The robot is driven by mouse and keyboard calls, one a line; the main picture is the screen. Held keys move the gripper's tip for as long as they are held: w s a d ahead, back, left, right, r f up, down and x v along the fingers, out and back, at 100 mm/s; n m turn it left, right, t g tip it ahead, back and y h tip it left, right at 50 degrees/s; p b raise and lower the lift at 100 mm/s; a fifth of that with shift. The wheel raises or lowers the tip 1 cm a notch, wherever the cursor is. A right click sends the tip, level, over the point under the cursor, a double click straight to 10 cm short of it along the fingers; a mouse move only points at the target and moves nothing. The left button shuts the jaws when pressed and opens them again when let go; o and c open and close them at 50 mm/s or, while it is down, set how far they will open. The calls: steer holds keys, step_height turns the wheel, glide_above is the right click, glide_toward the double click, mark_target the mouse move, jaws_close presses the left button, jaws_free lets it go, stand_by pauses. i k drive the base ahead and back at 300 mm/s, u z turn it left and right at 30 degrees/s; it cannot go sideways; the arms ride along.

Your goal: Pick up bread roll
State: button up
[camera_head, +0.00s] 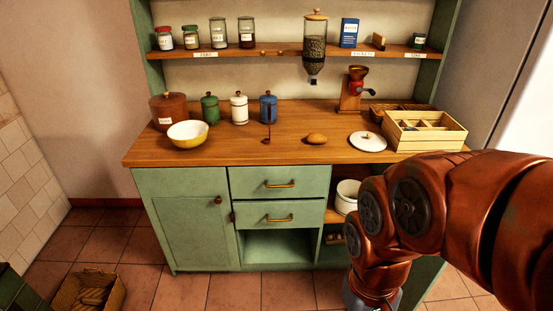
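The bread roll (317,139), small, oval and golden brown, lies on the wooden counter (224,154) of a green cabinet, right of the middle. Nothing covers it. My copper-coloured arm comes in from the right edge and bends down in front of the cabinet's right side. My gripper is below the bottom edge of the picture or hidden behind the arm, so its fingers do not show. The arm is well in front of and below the roll, apart from it.
Left of the roll are a small brown spoon (267,140) and a yellow bowl (187,135). A dispenser (314,52) hangs above. The counter's front strip is clear.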

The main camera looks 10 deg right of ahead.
mark_target(316, 138)
steer(key=u, duration=4.15)
steer(key=i, duration=0.1)
steer(key=z, duration=3.05)
steer(key=i, duration=0.8)
steer(key=z, duration=0.4)
steer(key=i, duration=0.75)
steer(key=z, duration=0.95)
steer(key=i, duration=0.6)
steer(key=u, duration=0.05)
